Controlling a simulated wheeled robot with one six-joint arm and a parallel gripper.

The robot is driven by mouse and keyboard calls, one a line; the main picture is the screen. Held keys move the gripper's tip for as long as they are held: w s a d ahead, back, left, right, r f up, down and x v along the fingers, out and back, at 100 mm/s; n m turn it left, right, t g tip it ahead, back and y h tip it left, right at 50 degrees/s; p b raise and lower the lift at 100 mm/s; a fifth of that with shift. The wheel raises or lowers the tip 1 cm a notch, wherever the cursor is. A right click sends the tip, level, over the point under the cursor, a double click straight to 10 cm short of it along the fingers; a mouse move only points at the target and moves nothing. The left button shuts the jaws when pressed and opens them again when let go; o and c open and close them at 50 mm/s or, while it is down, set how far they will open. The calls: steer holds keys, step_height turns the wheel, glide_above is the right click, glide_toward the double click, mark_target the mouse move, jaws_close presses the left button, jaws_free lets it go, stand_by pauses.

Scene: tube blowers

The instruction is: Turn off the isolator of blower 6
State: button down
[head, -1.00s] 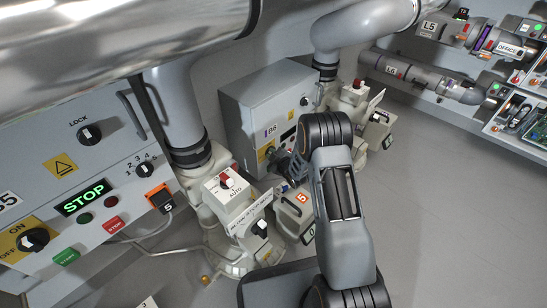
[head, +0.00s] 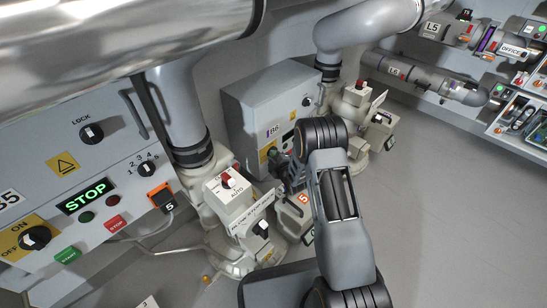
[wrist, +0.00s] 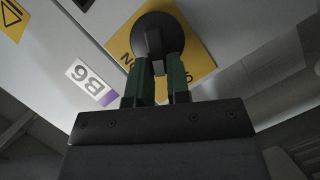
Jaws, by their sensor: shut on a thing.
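In the head view my gripper (head: 285,172) is at the cabinet's lower front, and my arm partly hides that area.
The blower 5 panel (head: 80,170) with a STOP display and its own ON/OFF knob (head: 35,238) stands at the left. A cream valve unit (head: 230,200) and a box marked 5 (head: 297,210) stand near my arm. Open grey floor (head: 440,200) lies at the right.

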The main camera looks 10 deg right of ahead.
steer(key=shift+s+f, duration=0.1)
steer(key=c, duration=1.1)
jaws_free()
step_height(320, 180, up, 4)
steer(key=shift+s+r+p, duration=0.1)
steer(key=shift+r+p, duration=0.05)
steer(key=shift+p, duration=0.9)
steer(key=s+r+p, duration=0.2)
steer(key=s+r, duration=0.1)
steer(key=s, duration=0.1)
steer(key=s+r+p, duration=0.1)
steer(key=s+r, duration=0.2)
steer(key=s, duration=0.2)
steer(key=s+r+p, duration=0.2)
steer(key=s+r, duration=0.1)
steer(key=s, duration=0.1)
steer(key=shift+s+d+p, duration=0.2)
steer(key=shift+s+p, duration=0.15)
steer(key=shift+s, duration=0.05)
steer(key=shift+f, duration=0.1)
